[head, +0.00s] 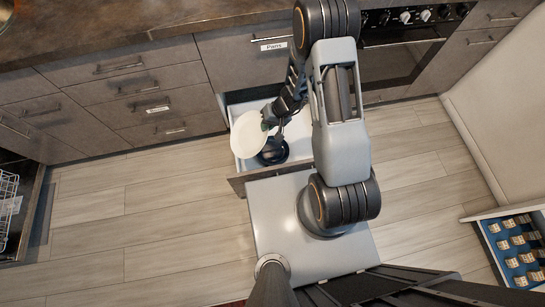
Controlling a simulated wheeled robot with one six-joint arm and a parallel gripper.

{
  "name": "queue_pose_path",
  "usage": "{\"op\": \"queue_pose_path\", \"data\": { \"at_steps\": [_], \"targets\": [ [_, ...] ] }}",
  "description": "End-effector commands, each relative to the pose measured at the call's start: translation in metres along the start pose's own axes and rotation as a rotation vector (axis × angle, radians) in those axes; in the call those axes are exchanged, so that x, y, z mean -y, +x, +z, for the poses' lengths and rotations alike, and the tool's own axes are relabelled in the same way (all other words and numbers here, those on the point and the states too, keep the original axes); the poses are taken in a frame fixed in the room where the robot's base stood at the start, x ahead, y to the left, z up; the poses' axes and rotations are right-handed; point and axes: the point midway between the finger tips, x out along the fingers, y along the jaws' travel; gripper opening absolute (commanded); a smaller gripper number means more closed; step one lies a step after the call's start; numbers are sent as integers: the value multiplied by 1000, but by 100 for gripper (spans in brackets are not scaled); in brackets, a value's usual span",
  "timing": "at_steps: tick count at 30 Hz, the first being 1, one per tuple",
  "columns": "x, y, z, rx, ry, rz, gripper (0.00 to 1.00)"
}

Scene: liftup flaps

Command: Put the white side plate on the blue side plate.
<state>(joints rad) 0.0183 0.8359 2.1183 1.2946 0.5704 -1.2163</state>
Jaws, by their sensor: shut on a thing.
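The white side plate (247,138) is in my gripper (267,121), which is shut on its right rim. The plate is over the left part of an open drawer (238,182) and looks tilted. A dark blue round thing (273,154), likely the blue side plate, lies in the drawer to the lower right of the white plate. It is partly hidden by the white plate and my gripper. I cannot tell whether the two touch.
The drawer is pulled out below a front labelled "Pans" (273,45). An oven (395,60) is at the right. Another open drawer (515,245) with small jars is at the lower right. A dish rack (8,200) is at the left edge. The floor at left is clear.

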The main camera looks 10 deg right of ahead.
Motion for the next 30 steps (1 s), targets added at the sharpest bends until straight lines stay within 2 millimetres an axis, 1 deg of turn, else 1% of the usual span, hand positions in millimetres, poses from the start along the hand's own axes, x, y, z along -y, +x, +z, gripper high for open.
{"op": "queue_pose_path", "data": {
  "at_steps": [1, 2, 3, 5, 9, 15, 18, 21, 25, 30],
  "targets": [
    [-15, 36, -1, -1, 5, -41, 0],
    [-17, 47, -3, -2, 7, -66, 0],
    [-20, 62, -4, -5, 11, -100, 0],
    [-26, 85, -7, -11, 18, -149, 0],
    [-42, 135, -18, -34, 43, -263, 0],
    [-68, 201, -36, -91, 98, -410, 0],
    [-81, 229, -46, -126, 128, -472, 0],
    [-94, 251, -55, -164, 157, -522, 0],
    [-107, 272, -65, -209, 188, -570, 0],
    [-118, 288, -73, -250, 218, -606, 0]
  ]
}}
